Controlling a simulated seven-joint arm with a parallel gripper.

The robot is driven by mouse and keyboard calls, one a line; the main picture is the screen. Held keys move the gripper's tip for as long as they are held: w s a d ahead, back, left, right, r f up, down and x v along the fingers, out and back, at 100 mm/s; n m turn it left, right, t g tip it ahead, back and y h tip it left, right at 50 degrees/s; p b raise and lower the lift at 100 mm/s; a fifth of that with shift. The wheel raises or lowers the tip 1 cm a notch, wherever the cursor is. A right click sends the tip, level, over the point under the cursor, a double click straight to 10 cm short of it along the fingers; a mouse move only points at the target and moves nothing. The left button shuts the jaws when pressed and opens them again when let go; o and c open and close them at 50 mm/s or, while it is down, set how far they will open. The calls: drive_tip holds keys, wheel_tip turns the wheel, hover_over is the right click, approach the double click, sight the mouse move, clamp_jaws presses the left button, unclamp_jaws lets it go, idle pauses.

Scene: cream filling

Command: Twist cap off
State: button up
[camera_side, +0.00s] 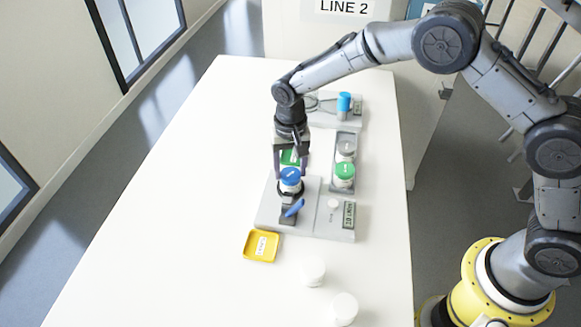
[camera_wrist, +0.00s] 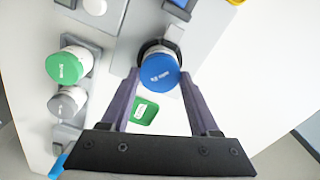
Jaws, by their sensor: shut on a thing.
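A jar with a blue cap (camera_side: 291,175) stands upright in a dark clamp (camera_side: 289,189) on the grey fixture plate (camera_side: 273,207). My gripper (camera_side: 291,172) points down over the jar, its two fingers on either side of the cap. In the wrist view the blue cap (camera_wrist: 158,71) sits between the tips of my gripper (camera_wrist: 159,76), and the jaws are shut on it. The cap is on the jar; whether its thread is loosened cannot be told. The jar's body is mostly hidden by the cap and clamp.
A blue lever (camera_side: 294,208) sits in front of the clamp. A yellow tray (camera_side: 262,246) lies near the plate's front left. A green-capped jar (camera_side: 344,172) and a grey-capped jar (camera_side: 346,148) stand in a rack on the right. The table's left side is free.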

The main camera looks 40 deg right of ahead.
drive_tip(key=shift+f, duration=0.15)
drive_tip(key=n, duration=0.5)
drive_tip(key=shift+n, duration=0.4)
drive_tip(key=o, duration=1.2)
drive_tip(key=m, duration=0.4)
drive_tip(key=shift+m, duration=0.9)
